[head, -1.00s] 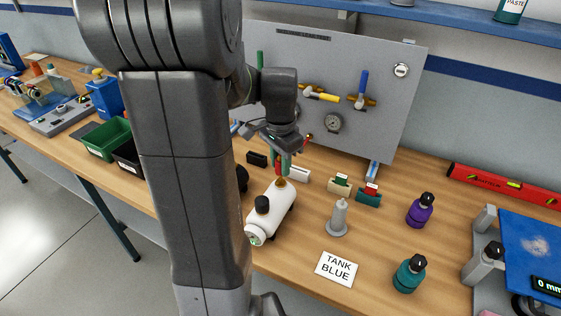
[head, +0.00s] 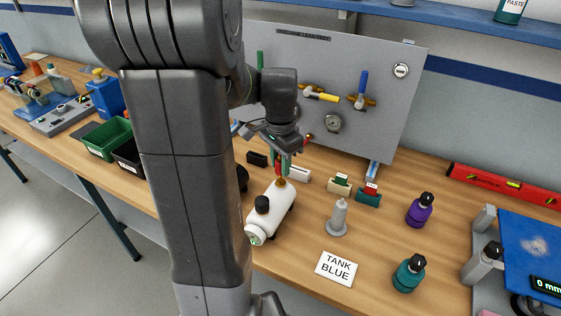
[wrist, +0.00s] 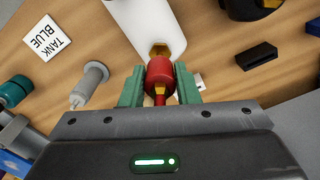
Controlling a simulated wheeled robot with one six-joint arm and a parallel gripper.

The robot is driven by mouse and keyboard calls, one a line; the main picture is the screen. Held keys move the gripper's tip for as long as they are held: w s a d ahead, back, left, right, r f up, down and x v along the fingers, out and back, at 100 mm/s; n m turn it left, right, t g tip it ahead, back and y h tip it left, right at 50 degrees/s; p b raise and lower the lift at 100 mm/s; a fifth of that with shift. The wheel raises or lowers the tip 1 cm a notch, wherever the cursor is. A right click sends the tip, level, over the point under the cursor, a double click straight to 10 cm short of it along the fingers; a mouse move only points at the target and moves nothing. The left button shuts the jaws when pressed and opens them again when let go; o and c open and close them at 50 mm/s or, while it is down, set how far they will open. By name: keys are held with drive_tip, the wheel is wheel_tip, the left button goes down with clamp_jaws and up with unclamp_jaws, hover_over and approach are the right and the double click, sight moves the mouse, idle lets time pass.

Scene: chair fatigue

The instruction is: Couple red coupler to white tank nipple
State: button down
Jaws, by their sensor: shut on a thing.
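The white tank (head: 270,212) lies on the bench with a black cap on top. Its brass nipple (head: 281,183) is at the far end; it also shows in the wrist view (wrist: 160,50). My gripper (head: 280,165) is pointed down at that end of the tank. In the wrist view its green fingers (wrist: 160,88) are shut on the red coupler (wrist: 160,73). The coupler is right at the brass nipple, seemingly lined up with it. I cannot tell whether it is seated on the nipple.
A grey panel (head: 390,65) with valves and a gauge stands behind. A grey stand (head: 338,218), a "TANK BLUE" card (head: 336,269), a purple bottle (head: 420,210) and a teal bottle (head: 409,274) are to the right. Small coloured holders (head: 368,194) sit near the panel.

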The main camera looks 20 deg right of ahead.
drive_tip(key=shift+f+b, duration=0.9)
drive_tip(key=shift+f, duration=0.55)
drive_tip(key=c, duration=1)
unclamp_jaws()
wheel_tip(320, 180, up, 14)
drive_tip(key=shift+f+b, duration=0.1)
drive_tip(key=shift+b, duration=0.2)
wheel_tip(320, 180, down, 14)
drive_tip(key=shift+r+p, duration=0.1)
drive_tip(key=shift+p, duration=0.2)
drive_tip(key=shift+r, duration=0.3)
drive_tip(key=shift+f, duration=0.1)
